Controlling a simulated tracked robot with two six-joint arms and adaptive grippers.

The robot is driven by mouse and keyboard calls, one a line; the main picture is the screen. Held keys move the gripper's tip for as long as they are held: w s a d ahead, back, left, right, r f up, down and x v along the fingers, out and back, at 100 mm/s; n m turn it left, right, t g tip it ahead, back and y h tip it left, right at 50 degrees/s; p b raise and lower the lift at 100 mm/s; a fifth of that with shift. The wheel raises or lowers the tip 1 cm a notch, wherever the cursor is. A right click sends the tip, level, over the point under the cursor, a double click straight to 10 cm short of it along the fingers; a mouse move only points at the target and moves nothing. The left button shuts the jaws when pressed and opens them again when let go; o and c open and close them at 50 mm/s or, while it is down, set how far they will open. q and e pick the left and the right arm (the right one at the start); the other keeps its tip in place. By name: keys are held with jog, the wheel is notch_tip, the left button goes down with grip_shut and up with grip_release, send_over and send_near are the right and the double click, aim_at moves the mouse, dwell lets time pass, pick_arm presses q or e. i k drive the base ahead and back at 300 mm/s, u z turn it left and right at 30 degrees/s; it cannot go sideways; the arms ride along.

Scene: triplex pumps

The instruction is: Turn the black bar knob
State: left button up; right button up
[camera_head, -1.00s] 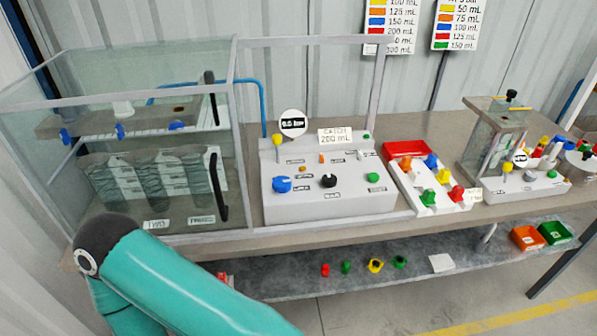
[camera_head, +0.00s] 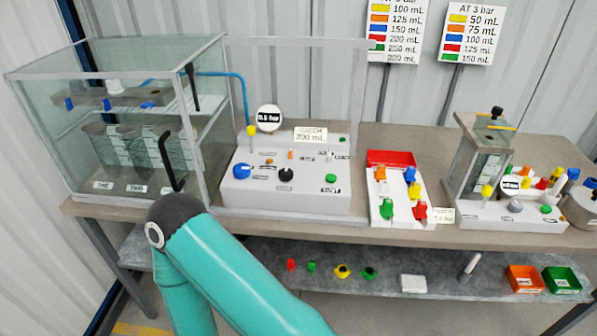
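The black bar knob (camera_head: 286,175) sits on the front face of the white control box (camera_head: 300,201) in the middle of the bench. A blue knob (camera_head: 242,171) is to its left and a green knob (camera_head: 330,178) to its right. Part of one of my teal arms crosses the lower left of the view, with its dark elbow in front of the bench edge. Neither of my grippers shows in the view, and nothing is seen touching the knob.
A glass enclosure (camera_head: 205,135) with black handles stands left of the box. A white rack with coloured fittings and a red tray (camera_head: 391,158) stand to the right. Another pump unit (camera_head: 512,213) is farther right. A lower shelf (camera_head: 445,270) holds small parts and orange and green bins.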

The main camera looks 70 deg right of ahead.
aim_at(285, 174)
jog(key=z, duration=1.7)
jog(key=k, duration=0.35)
jog(key=u, duration=0.1)
jog(key=i, duration=0.55)
